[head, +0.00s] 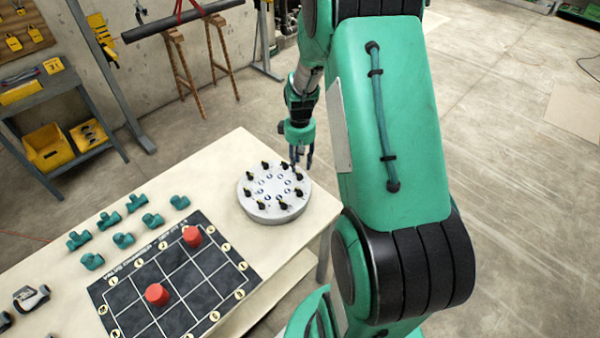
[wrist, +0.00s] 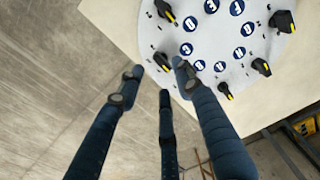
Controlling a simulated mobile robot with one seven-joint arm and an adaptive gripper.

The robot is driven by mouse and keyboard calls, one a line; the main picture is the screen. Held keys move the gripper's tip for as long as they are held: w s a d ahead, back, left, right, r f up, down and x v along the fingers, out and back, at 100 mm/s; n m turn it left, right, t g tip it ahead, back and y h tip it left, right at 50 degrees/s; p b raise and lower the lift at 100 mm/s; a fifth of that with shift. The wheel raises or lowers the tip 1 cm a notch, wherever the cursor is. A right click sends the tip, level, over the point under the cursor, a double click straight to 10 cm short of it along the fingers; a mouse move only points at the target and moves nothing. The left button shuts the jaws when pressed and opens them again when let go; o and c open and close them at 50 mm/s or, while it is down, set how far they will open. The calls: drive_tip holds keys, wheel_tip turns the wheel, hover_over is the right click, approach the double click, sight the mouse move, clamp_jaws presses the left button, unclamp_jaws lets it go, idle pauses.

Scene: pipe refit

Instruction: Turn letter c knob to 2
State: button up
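A round grey-white panel (head: 262,209) stands on the table's right end. It bears a ring of black knobs with yellow marks and an inner ring of blue round labels. The panel also fills the upper right of the wrist view (wrist: 205,25). One knob (wrist: 162,61) shows between the fingertips; contact is unclear.
A black grid mat (head: 178,285) with two red cylinders (head: 157,294) lies on the table left of the panel. Several green pipe fittings (head: 123,240) lie behind the mat. A shelf with yellow bins (head: 48,147) stands at the back left. The floor to the right is open.

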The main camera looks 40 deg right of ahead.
sight(299, 176)
drive_tip(key=shift+f+b, duration=0.35)
drive_tip(key=shift+f, duration=2.2)
clamp_jaws()
